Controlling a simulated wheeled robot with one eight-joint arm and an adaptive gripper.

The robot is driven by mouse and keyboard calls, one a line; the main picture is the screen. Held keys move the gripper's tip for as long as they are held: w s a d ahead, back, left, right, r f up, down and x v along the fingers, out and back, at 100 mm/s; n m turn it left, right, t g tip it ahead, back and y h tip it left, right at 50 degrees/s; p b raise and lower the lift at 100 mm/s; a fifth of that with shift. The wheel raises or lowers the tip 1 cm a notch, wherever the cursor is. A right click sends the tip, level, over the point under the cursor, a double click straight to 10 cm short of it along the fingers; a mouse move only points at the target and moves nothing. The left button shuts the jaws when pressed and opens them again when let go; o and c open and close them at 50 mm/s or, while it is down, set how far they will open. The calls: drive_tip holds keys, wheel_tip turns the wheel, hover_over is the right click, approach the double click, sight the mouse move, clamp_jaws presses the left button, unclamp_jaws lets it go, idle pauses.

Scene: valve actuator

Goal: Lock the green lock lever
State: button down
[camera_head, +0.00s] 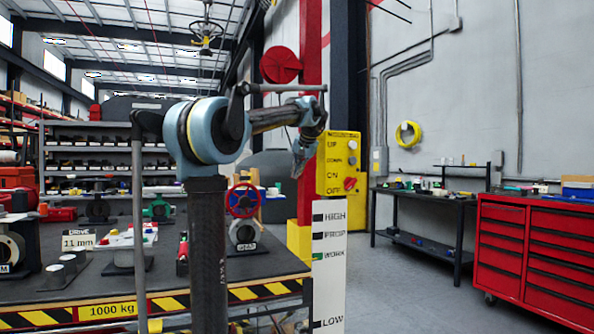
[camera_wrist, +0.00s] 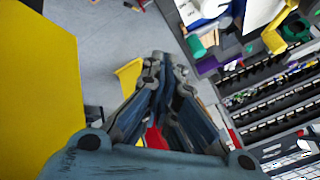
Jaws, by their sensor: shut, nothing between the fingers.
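No green lock lever shows clearly. In the head view a small green part (camera_head: 318,256) sits by the WORK mark of a white post (camera_head: 329,285); I cannot tell whether it is the lever. A green device (camera_head: 158,209) also stands on the workbench. My gripper (camera_head: 297,173) points downward just left of the yellow control box (camera_head: 342,150), above and left of the post. In the wrist view its fingers (camera_wrist: 165,62) are closed together and empty. A green piece (camera_wrist: 195,46) shows among clutter there, too small to identify.
The workbench (camera_head: 270,265) with striped edge holds a red handwheel valve (camera_head: 243,202) and several devices. The control box has a red knob (camera_head: 350,184); a yellow surface (camera_wrist: 40,90) fills the wrist view's left. A red tool cabinet (camera_head: 525,250) stands right. Floor between is clear.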

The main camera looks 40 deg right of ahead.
drive_tip(key=w+a+f, duration=0.1)
drive_tip(key=w+f, duration=0.3)
drive_tip(key=w, duration=0.2)
drive_tip(key=shift+w+f, duration=0.25)
drive_tip(key=shift+w, duration=0.15)
drive_tip(key=shift+a, duration=0.1)
